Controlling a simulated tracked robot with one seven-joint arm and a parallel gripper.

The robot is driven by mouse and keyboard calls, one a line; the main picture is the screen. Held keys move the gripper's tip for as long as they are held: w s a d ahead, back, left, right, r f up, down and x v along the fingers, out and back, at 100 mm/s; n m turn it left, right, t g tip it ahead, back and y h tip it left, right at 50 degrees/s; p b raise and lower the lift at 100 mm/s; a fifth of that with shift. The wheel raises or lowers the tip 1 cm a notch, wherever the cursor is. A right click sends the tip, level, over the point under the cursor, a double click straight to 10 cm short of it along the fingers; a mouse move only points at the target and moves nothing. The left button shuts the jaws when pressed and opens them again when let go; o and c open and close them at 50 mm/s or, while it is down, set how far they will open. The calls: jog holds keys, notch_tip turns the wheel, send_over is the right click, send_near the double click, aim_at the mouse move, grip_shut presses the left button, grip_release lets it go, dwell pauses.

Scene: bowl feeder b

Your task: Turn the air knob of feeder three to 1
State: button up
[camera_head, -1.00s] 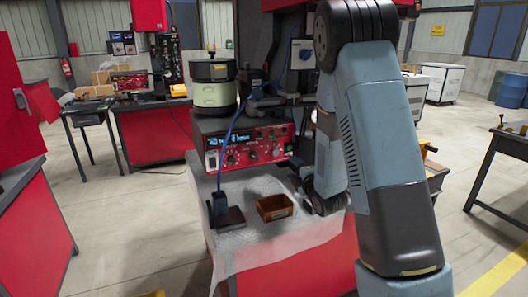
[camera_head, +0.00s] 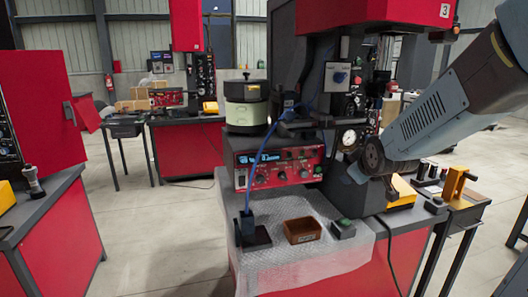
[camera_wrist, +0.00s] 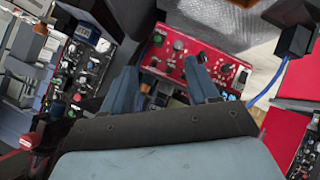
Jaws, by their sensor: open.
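A machine with a "3" sign (camera_head: 444,10) stands ahead of me. Its red control panel (camera_head: 281,167) has a lit blue display and several dark knobs. It also shows turned over in the wrist view (camera_wrist: 194,66). I cannot read the knob labels or tell which one is the air knob. A grey box with a blue knob (camera_head: 339,77) is higher up, above a round pressure gauge (camera_head: 349,138). My gripper (camera_wrist: 163,76) is open in the wrist view, its two fingers apart and empty, with the panel beyond them. In the head view my arm largely hides it, right of the panel.
A bowl feeder (camera_head: 246,104) stands above the panel. A brown bin (camera_head: 302,230) and a dark block with a blue cable lie on the bubble-wrapped bench (camera_head: 290,272). A yellow part (camera_head: 402,192) lies right of the machine. A red cabinet (camera_head: 42,115) stands left.

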jog(key=s+a+r+m+g, duration=0.1)
jog(key=s+m, duration=0.3)
jog(key=s, duration=0.8)
jog(key=s+r+m+g, duration=0.3)
jog(key=s+r+g, duration=0.1)
jog(key=s, duration=0.8)
jog(key=shift+s+a+m, duration=0.25)
jog(key=shift+a+m, duration=0.1)
jog(key=shift+m, duration=0.05)
